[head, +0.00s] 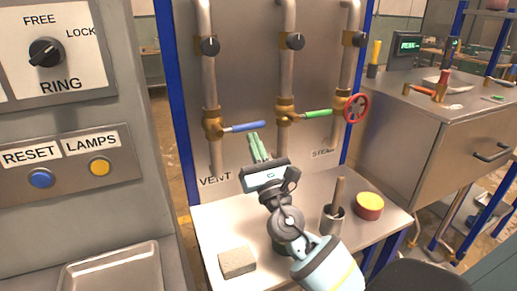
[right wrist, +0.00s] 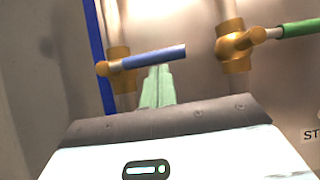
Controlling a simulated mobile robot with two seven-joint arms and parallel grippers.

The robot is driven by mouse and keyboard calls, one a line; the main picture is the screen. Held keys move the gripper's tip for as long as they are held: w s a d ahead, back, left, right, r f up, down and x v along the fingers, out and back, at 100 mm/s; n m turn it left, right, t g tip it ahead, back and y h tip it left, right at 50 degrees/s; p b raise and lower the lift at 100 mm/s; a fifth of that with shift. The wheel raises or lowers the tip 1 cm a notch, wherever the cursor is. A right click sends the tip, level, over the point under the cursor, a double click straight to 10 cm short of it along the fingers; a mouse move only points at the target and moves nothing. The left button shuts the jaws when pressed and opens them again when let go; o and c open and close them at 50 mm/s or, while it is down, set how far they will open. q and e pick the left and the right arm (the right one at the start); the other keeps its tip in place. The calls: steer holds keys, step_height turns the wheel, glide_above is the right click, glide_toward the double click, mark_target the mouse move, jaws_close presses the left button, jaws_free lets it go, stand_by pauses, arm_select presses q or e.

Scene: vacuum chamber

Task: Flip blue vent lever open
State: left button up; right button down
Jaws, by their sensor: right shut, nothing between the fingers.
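The blue vent lever (head: 244,127) sticks out to the right, nearly level, from a brass valve (head: 213,124) on the left pipe, above the VENT label (head: 215,180). My right gripper (head: 256,139) is shut and empty, with its green fingers pointing up just below the lever's outer half. In the right wrist view the blue lever (right wrist: 153,57) crosses just beyond the fingertips (right wrist: 158,70). I cannot tell whether they touch it. My left gripper is not in view.
A green lever (head: 317,113) and a red handwheel (head: 356,108) are to the right of the blue lever. A switch panel (head: 70,160) stands at the left.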

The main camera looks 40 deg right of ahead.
stand_by(0.3)
steer(key=shift+s+d+r+n+y, duration=0.15)
steer(key=shift+r+n+y, duration=0.15)
steer(key=shift+n+y, duration=0.35)
